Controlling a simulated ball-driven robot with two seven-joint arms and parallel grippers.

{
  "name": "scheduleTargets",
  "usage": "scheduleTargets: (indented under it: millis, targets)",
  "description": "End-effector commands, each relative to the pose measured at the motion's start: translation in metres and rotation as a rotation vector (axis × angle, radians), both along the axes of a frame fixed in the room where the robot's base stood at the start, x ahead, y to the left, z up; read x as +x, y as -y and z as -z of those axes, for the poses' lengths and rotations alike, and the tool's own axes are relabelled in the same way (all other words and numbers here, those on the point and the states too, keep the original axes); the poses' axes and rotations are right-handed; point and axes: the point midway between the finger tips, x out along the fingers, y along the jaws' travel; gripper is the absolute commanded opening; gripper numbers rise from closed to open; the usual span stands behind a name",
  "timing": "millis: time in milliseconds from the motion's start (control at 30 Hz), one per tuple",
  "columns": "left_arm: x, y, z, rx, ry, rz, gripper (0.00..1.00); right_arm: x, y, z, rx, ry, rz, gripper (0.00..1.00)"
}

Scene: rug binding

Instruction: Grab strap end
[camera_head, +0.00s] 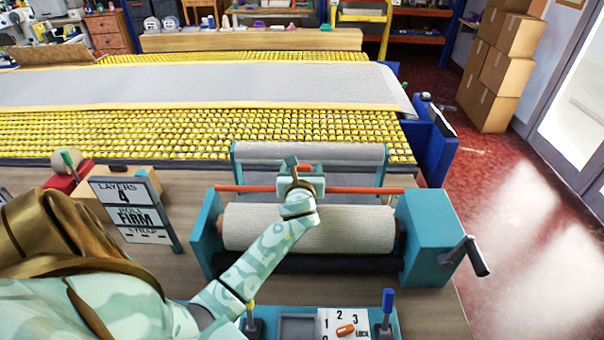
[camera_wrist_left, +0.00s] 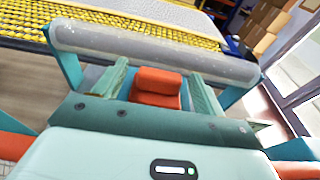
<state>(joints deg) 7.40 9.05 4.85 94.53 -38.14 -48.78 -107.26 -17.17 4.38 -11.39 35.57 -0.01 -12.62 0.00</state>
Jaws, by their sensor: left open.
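My left gripper (camera_head: 291,165) is over the middle of the teal roller stand, above the orange-red bar (camera_head: 365,190). It shows open in the left wrist view (camera_wrist_left: 160,84), with a finger on each side of an orange block (camera_wrist_left: 155,92). The block lies between the fingers with gaps at both sides. I cannot tell whether this block is the strap end. In the head view my wrist hides most of this spot; a bit of orange (camera_head: 304,168) shows beside the fingers. A pale woven roll (camera_head: 350,230) sits under the bar. My right gripper is not in view.
A grey roller (camera_head: 340,152) crosses behind the bar. A crank handle (camera_head: 480,262) sticks out at right. A sign (camera_head: 130,205) reads "LAYERS 4, ROLL FIRM, STRAP". A numbered panel (camera_head: 342,322) is in front. The yellow roller bed (camera_head: 200,130) carries a long grey rug.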

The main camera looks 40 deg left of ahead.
Motion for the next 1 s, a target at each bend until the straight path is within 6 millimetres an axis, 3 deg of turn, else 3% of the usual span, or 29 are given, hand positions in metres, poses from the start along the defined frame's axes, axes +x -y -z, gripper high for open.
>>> scheduleTargets:
  millis: [300,500,833,1000]
  targets:
    - [0.008,-0.007,0.003,-0.001,-0.001,0.000,0.71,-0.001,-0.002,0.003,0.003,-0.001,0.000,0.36]
    - [0.007,-0.006,0.003,-0.001,-0.001,0.000,0.21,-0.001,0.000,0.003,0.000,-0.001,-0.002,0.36]
    - [0.007,-0.006,0.000,0.000,0.000,0.000,0.21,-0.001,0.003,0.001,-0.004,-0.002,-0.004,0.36]
    - [0.008,-0.006,-0.018,0.001,0.002,0.001,0.21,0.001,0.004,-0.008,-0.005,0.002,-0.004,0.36]
